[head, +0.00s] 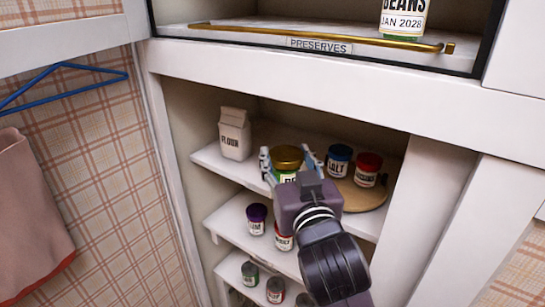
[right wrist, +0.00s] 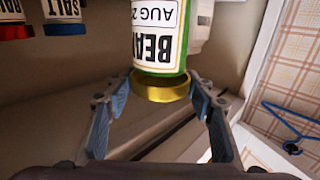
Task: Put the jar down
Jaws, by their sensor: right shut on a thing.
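The jar (head: 286,158) has a gold lid and a white and green label. In the right wrist view the jar (right wrist: 162,45) appears upside down, with "BEANS" and "AUG 2…" on its label. My right gripper (head: 288,165) is shut on it, with one finger on each side near the lid. The jar is at the upper pantry shelf (head: 205,156), between the flour carton and the salt jar. My gripper hides its lower part, so I cannot tell whether it touches the shelf. My left gripper is not in view.
A flour carton (head: 235,135) stands left of the jar. Blue-lidded salt (head: 339,160) and a red-lidded jar (head: 367,170) stand on a round wooden board (head: 362,196) at right. Above, another beans jar (head: 403,20) stands behind a brass rail (head: 320,38). Lower shelves hold several small jars.

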